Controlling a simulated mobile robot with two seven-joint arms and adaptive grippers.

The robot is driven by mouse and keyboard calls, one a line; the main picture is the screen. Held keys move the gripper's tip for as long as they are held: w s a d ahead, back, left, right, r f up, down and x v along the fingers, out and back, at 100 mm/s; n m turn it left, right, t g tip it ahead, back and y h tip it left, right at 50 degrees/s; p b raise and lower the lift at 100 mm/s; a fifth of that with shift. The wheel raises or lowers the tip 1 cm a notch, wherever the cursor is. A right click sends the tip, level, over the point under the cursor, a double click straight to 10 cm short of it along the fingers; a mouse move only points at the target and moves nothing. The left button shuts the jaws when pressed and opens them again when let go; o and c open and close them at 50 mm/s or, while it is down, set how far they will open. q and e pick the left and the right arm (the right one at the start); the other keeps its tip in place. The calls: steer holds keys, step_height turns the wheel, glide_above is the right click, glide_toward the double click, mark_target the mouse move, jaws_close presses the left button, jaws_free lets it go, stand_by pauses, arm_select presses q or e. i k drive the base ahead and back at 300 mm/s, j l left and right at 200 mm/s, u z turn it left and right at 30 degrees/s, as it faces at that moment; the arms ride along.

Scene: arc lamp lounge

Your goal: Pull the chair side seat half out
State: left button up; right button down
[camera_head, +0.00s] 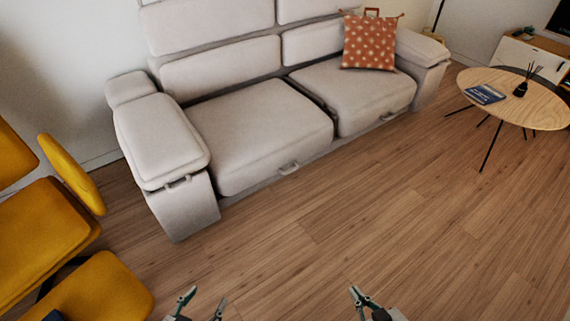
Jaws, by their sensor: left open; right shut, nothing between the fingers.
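The chair-side seat (262,127) is the left seat cushion of a light grey sofa, on the side of the yellow chair (35,235). A small handle (289,168) sits low on its front face. The seat's front looks about in line with the other seat (352,90). My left gripper (206,297) is open and empty at the bottom edge, over the floor and well short of the handle. My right gripper (356,291) is shut and empty, further right at the bottom edge. Neither touches the sofa.
The other seat has its own handle (388,115). The left armrest (165,145) also carries a handle. A patterned orange cushion (369,43) rests on the right seat. A round wooden table (541,100) stands at right. The wooden floor (400,210) before the sofa is clear.

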mark_target(252, 134)
steer(key=l+u, duration=0.1)
steer(key=u, duration=0.55)
steer(key=i+l+u, duration=0.1)
steer(key=l+u, duration=0.15)
steer(key=i+l+u, duration=0.2)
steer(key=l, duration=0.15)
steer(key=l+u, duration=0.5)
steer(key=l, duration=2.2)
steer(key=u, duration=0.05)
